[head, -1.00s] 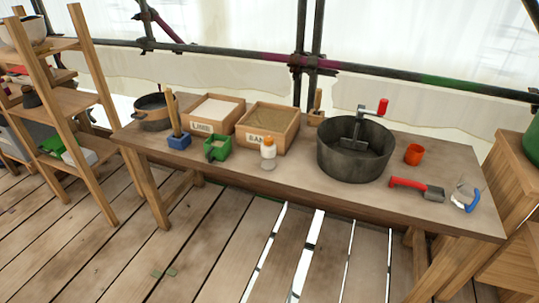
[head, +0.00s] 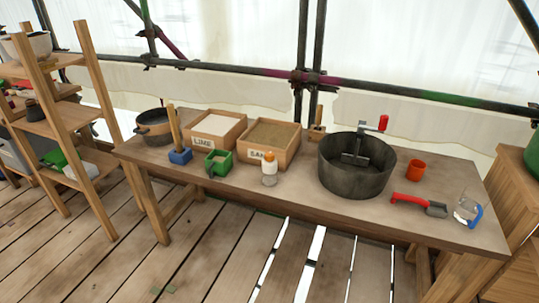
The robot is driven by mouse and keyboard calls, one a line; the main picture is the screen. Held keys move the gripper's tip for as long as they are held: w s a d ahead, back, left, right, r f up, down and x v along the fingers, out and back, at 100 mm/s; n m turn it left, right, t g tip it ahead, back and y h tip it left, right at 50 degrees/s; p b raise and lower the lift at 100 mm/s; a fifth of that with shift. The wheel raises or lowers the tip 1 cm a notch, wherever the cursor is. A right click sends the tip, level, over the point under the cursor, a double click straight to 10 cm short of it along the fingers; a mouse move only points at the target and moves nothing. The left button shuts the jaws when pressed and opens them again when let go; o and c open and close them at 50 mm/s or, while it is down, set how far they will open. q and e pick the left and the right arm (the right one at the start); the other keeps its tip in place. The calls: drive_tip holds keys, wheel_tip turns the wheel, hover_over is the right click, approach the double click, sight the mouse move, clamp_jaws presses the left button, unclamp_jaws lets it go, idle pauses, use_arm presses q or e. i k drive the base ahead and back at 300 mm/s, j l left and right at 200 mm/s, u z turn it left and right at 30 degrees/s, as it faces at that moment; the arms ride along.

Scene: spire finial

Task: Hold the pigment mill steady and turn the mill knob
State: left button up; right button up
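A small upright mill-like thing (head: 269,168) stands near the front edge of the workbench, in front of the sand box. It has a clear lower part, a white body and an orange top (head: 269,156), which looks like the mill knob. It is too small to see detail. Neither of my grippers is in view, and nothing touches the mill.
Bench space right of the mill is bare.

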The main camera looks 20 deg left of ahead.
sight(270, 157)
drive_tip(key=i+j, duration=0.4)
drive_tip(key=j, duration=0.15)
drive_tip(key=i+j, duration=0.35)
drive_tip(key=j, duration=0.15)
drive_tip(key=i+j, duration=0.4)
drive_tip(key=j, duration=0.15)
